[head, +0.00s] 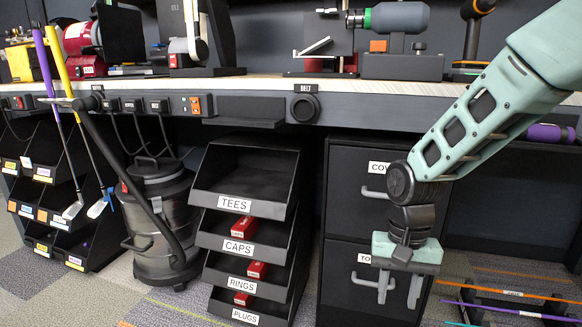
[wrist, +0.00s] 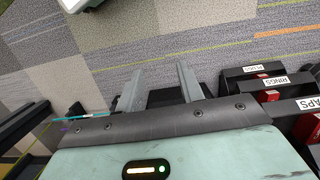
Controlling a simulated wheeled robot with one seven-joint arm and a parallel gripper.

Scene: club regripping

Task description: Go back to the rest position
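My gripper (head: 399,290) hangs pointing down at the right in the head view, in front of a black drawer cabinet (head: 345,235). Its two grey fingers are apart with nothing seen between them. In the wrist view, my gripper (wrist: 160,88) also shows its fingers spread and empty above the carpet (wrist: 120,35). The lower drawer's handle (head: 364,282) is just left of the fingers in the head view; I cannot tell whether they touch.
A workbench (head: 250,87) with machines spans the back. Labelled bins (head: 237,204) and a metal vacuum (head: 155,225) stand below it. Two clubs (head: 73,150) lean at left. A low rack with coloured shafts (head: 510,292) is at lower right. Carpet is open in front.

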